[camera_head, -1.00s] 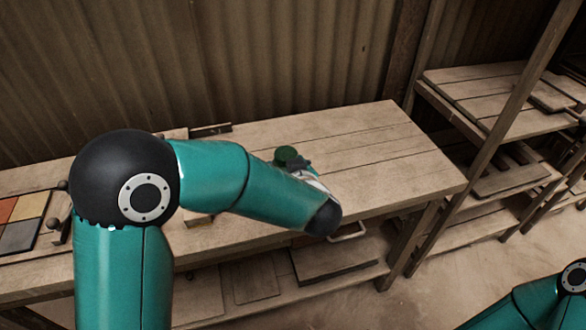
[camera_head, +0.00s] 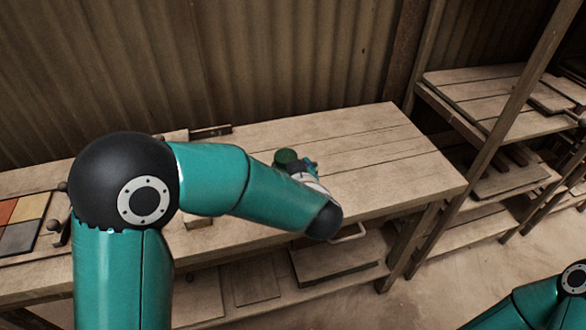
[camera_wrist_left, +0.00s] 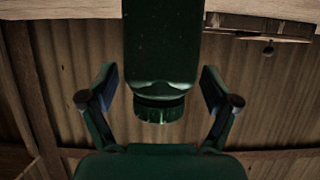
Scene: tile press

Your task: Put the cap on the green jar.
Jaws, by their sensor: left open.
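The green jar (camera_head: 286,157) stands on the bench past my left forearm, which hides its lower part. In the left wrist view the scene is upside down, and the dark green jar body (camera_wrist_left: 163,45) fills the top middle. A narrower, ridged green part (camera_wrist_left: 158,108) is at the jar's end; I cannot tell whether this is a cap or a bare neck. My left gripper (camera_wrist_left: 159,85) is open, one finger on each side of the jar in the picture, with visible gaps. In the head view it is at the jar's right (camera_head: 311,165). No separate cap is visible.
The wooden bench (camera_head: 390,150) is clear right of the jar. A dark bar-like piece (camera_head: 210,131) lies at its back edge. Coloured tiles (camera_head: 20,222) are at the far left. A corrugated wall is behind, and wooden shelves (camera_head: 480,90) stand at the right.

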